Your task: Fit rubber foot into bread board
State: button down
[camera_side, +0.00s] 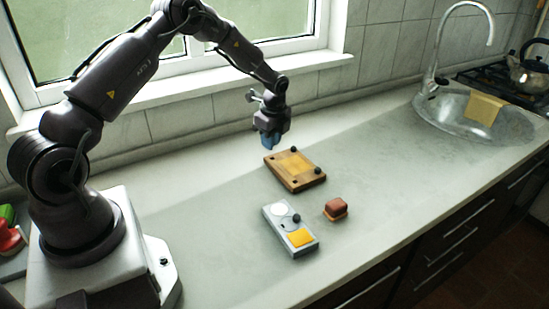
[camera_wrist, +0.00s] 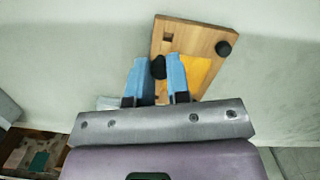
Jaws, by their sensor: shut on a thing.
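The wooden bread board (camera_side: 296,184) lies on the counter with a yellow patch in its middle. In the side view, black rubber feet stand at its far corner (camera_side: 293,149) and right corner (camera_side: 317,171). The wrist view shows the board (camera_wrist: 190,32) with an empty square hole near one corner and a black foot (camera_wrist: 223,48) at another. My gripper (camera_side: 268,146) is above the counter by the board's far left end. Its blue fingers (camera_wrist: 157,72) are shut on a black rubber foot (camera_wrist: 158,66), which overlaps the board's edge in the wrist view. The held foot's lower end is hidden.
A grey holder (camera_side: 275,224) with a white disc, a yellow square and a black knob (camera_side: 296,218) lies in front of the board. A reddish-brown block (camera_side: 336,208) is to its right. The sink (camera_side: 455,110) is far right. Counter between board and sink is clear.

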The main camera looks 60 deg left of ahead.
jog(key=shift+w+a+r, duration=0.4)
jog(key=shift+w+r, duration=0.1)
jog(key=shift+w, duration=0.05)
jog(key=shift+s+f, duration=0.1)
jog(key=shift+f, duration=2)
jog(key=shift+f, duration=0.85)
jog(key=c, duration=1)
grip_release()
